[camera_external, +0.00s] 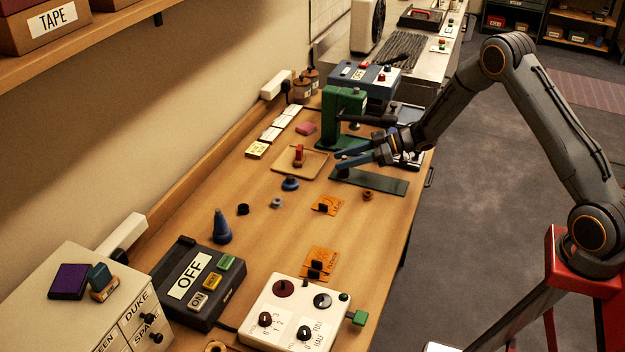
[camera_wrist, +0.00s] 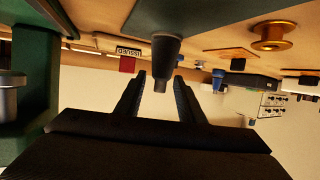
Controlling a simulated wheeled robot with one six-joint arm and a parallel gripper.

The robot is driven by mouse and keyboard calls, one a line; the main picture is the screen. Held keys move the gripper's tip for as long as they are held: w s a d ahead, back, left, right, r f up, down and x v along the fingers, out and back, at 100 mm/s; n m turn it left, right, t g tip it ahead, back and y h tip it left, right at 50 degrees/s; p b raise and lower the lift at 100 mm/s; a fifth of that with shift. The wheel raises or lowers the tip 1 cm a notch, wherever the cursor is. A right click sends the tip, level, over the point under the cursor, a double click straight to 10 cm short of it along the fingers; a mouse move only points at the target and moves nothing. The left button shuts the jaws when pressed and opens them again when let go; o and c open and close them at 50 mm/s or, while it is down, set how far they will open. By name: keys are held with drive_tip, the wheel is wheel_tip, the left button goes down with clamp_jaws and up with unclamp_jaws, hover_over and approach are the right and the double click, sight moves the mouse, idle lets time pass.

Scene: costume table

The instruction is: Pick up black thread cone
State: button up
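The black thread cone (camera_wrist: 165,55) stands on the dark green mat (camera_wrist: 200,15) in the wrist view, which is upside down with the table at the top. My gripper (camera_wrist: 160,80) is open, with one finger on each side of the cone's narrow end. A gap seems to show beside each finger; I cannot tell if either touches. In the external view my gripper (camera_external: 340,160) reaches left over the green mat (camera_external: 378,182), beside the green machine.
The green machine (camera_external: 343,115) stands close behind my gripper. A tray (camera_external: 289,168) with a red-handled item is to the left. A brass spool (camera_external: 367,194), a blue spool (camera_external: 290,184) and a blue cone (camera_external: 221,228) stand nearer. The middle table has clear patches.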

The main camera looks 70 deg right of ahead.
drive_tip(key=p+x, duration=0.1)
drive_tip(key=x, duration=0.3)
drive_tip(key=shift+c, duration=0.3)
clamp_jaws()
drive_tip(key=shift+r, duration=0.1)
